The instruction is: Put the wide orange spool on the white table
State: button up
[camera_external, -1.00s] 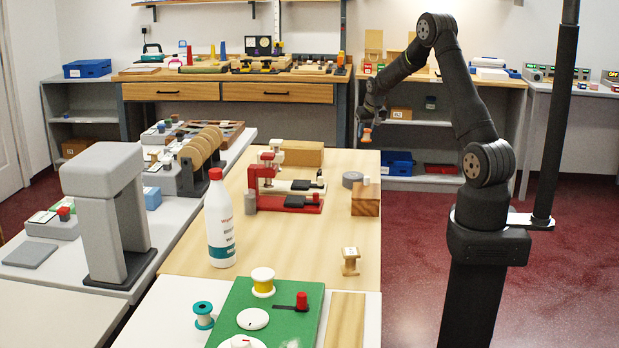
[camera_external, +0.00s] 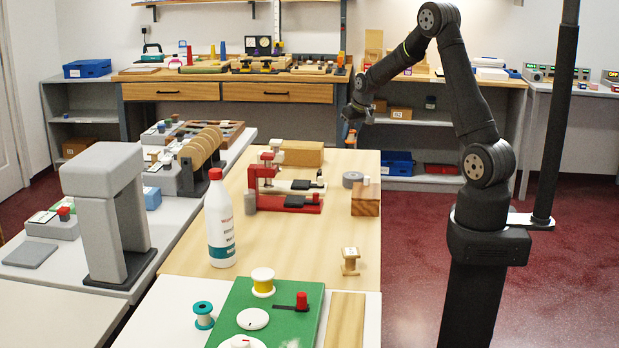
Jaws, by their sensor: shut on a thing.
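My gripper (camera_external: 351,127) is high at the back, in front of the far bench. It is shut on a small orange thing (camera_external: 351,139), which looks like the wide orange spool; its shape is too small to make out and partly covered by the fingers. It hangs in the air, apart from any surface. The white table (camera_external: 165,312) is in the near foreground.
The wood-topped table (camera_external: 300,235) bears a white bottle (camera_external: 219,225), a red-and-white device (camera_external: 280,190), a wooden block (camera_external: 366,200) and a small wooden spool (camera_external: 350,262). The green board (camera_external: 300,328) carries a red knob. A grey arch-shaped machine (camera_external: 105,200) stands at left.

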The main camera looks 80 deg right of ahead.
jog(key=w+a+f+n+t+y, duration=0.15)
jog(key=w+a, duration=0.35)
jog(key=a, duration=0.5)
jog(key=w+a+n+g, duration=0.1)
jog(key=w+a+n, duration=0.3)
jog(key=a, duration=0.5)
jog(key=w+a+f+n+t+y, duration=0.1)
jog(key=w+a+n+y, duration=0.2)
jog(key=a, duration=1.9)
jog(key=s+d+r+n, duration=0.25)
jog(key=s+d, duration=0.25)
jog(key=s, duration=0.3)
send_over(301, 224)
jog(key=s, duration=0.2)
jog(key=shift+m+h, duration=0.3)
jog(key=shift+h, duration=0.15)
jog(key=f, duration=0.5)
jog(key=shift+w+d+f, duration=0.1)
jog(key=shift+d+f, duration=0.1)
jog(key=shift+f, duration=2.2)
jog(key=shift+f, duration=0.15)
jog(key=o, duration=1)
jog(key=shift+c, duration=0.2)
